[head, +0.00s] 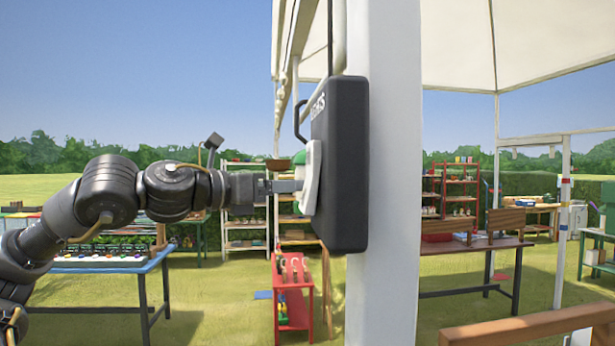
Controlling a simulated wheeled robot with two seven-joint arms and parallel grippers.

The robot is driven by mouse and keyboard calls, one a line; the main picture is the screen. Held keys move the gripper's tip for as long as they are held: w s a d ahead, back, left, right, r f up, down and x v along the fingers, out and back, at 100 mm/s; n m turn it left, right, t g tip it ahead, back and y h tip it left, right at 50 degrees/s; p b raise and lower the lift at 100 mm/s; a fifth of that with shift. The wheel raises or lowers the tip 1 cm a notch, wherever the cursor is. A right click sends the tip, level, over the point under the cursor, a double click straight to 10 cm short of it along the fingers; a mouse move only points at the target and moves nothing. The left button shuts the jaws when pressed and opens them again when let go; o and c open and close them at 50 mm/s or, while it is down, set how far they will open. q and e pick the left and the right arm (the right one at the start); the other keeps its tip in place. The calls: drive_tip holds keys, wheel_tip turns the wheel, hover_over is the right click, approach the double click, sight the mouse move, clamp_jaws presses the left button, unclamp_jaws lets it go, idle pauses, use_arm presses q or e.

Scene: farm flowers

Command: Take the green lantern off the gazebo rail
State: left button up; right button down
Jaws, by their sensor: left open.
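My left gripper (290,186) reaches in from the left at mid-height. It is open, its fingertips at or very near a white plate-like piece (311,178) on the left side of a black case (342,165). I cannot tell whether they touch. Small green patches (299,158) show just above and below the gripper, partly hidden; I cannot tell whether they belong to the green lantern. No lantern is clearly seen. A brown wooden rail (530,326) of the gazebo crosses the lower right. My right gripper is not in view.
A thick white gazebo post (383,270) stands right of the black case. A blue-edged table (140,266) with small items is at left, a red stand (306,300) below the case. Shelves and tables stand behind on grass. Open air surrounds my forearm.

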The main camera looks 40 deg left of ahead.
use_arm(q)
drive_tip(key=p+x, duration=0.3)
drive_tip(key=x, duration=0.2)
drive_tip(key=shift+r+p, duration=0.15)
drive_tip(key=shift+p, duration=0.2)
drive_tip(key=shift+s, duration=0.1)
drive_tip(key=c, duration=1.3)
drive_tip(key=shift+o, duration=0.2)
